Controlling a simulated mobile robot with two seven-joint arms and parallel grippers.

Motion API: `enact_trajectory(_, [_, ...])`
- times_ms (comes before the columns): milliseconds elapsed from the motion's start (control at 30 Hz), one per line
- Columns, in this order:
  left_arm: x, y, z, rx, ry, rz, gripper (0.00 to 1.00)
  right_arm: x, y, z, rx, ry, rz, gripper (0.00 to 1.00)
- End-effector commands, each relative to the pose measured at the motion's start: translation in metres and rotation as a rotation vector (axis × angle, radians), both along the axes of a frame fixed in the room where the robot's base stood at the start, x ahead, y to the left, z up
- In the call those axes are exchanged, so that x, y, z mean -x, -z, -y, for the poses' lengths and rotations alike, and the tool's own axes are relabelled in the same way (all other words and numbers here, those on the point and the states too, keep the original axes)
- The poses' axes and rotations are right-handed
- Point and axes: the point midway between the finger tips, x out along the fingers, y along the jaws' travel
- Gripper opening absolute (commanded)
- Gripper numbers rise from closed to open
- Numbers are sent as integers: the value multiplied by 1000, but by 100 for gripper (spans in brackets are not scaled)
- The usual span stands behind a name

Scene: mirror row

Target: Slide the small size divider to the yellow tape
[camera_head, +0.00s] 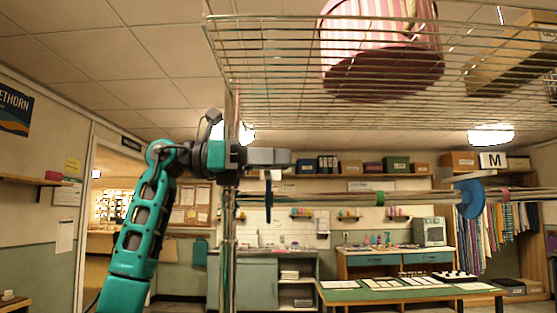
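A clothes rail (330,199) runs across the view below a wire shelf. A blue disc-shaped divider (469,198) sits around it at the right. A thin dark upright piece (268,198) crosses the rail near its left end; it looks like a divider seen edge-on, but I cannot be sure. No size letter is readable on either. My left gripper (280,157) is just above this thin piece, pointing right; whether its fingers are apart does not show. A green band (380,198) and a pink band (503,194) wrap the rail. I see no yellow tape on it. My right gripper is out of view.
The wire shelf (300,62) hangs above, holding a pink striped round box (375,50) and a cardboard box (512,52). An upright post stands at the rail's left end. The rail looks bare between the thin piece and the green band. A green-topped table (350,297) stands behind.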

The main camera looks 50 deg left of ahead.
Motion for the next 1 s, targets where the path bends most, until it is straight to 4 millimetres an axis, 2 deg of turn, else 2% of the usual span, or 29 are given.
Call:
enact_trajectory(500, [80, -1, -65, 2, -3, 0, 34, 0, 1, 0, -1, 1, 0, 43])
enact_trajectory(700, [93, 0, -74, 1, -1, 1, 34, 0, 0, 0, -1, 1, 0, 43])
enact_trajectory(1000, [95, 0, -75, 1, 0, 1, 34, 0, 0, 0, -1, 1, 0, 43])
